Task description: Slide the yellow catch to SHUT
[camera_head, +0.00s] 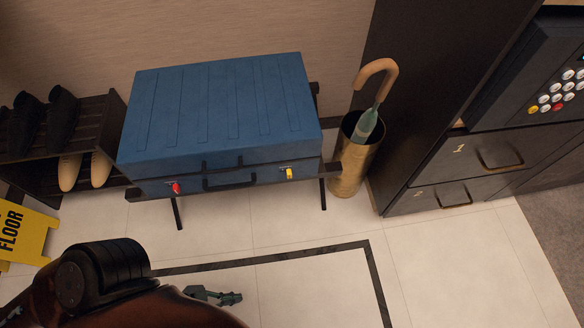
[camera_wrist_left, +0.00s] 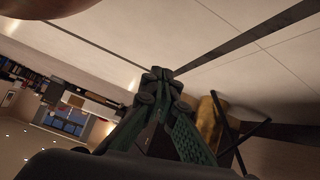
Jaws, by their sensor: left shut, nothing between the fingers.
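The yellow catch (camera_head: 289,173) sits on the front of a blue suitcase (camera_head: 220,110), at the right end near the lid seam. Any lettering by it is too small to read. A red catch (camera_head: 176,188) sits at the left end of the same front. The suitcase lies flat on a dark rack with its lid down. My left gripper (camera_head: 231,298) is low in the head view, over the floor, in front of the suitcase and apart from it. It is shut and empty; its fingers (camera_wrist_left: 158,82) meet in the left wrist view. My right gripper is not in view.
A brass umbrella stand (camera_head: 350,170) with an umbrella stands right of the suitcase. A dark cabinet with drawers (camera_head: 460,158) is farther right. A shoe rack (camera_head: 110,115) and a yellow floor sign (camera_head: 27,232) are at left. The tiled floor in front is clear.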

